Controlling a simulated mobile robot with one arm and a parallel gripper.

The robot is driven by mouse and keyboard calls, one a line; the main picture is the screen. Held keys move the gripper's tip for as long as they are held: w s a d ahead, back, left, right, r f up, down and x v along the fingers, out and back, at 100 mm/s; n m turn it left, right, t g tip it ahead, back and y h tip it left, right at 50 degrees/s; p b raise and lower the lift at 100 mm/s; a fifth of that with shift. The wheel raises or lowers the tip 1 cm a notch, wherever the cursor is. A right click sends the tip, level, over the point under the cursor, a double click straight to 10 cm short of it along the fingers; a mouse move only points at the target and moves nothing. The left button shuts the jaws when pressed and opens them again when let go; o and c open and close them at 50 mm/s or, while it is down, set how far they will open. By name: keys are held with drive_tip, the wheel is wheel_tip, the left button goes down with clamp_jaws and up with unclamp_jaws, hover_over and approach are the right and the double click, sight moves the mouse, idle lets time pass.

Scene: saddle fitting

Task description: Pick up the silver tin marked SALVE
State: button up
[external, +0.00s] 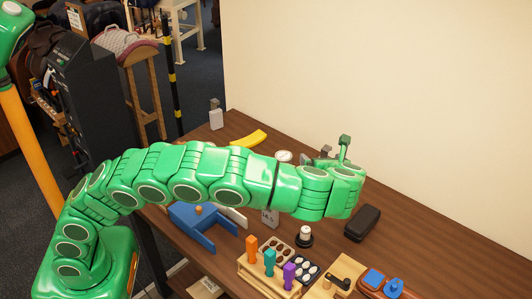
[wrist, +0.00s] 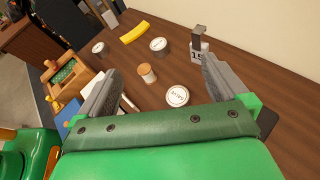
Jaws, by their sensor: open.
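A round silver tin (wrist: 177,96) with a white lid lies on the table between and just ahead of my open fingers in the wrist view. Its dark lettering looks like SALVE but is small. My gripper (wrist: 162,74) is open and empty above the table, one finger on each side of the picture. A second round tin (wrist: 158,45) lies farther off, and a third (wrist: 98,47) farther left; I cannot read their labels. In the external view a pale round tin (external: 283,156) shows just beyond my arm; I cannot tell which one it is.
A cork-coloured cylinder (wrist: 147,72) stands close to the left of the near tin. A grey block marked 15 (wrist: 199,50) stands by the right finger. A yellow curved object (wrist: 134,33) lies at the back. A black case (external: 362,223) is right of my arm.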

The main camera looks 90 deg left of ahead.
wheel_tip(320, 180, down, 20)
drive_tip(key=shift+r, duration=0.1)
drive_tip(key=shift+f+x, duration=0.2)
drive_tip(key=shift+x, duration=5.85)
drive_tip(key=shift+s+d, duration=0.1)
drive_tip(key=shift+s, duration=0.05)
drive_tip(key=shift+c, duration=0.2)
drive_tip(key=c, duration=1.1)
drive_tip(key=shift+o, duration=0.2)
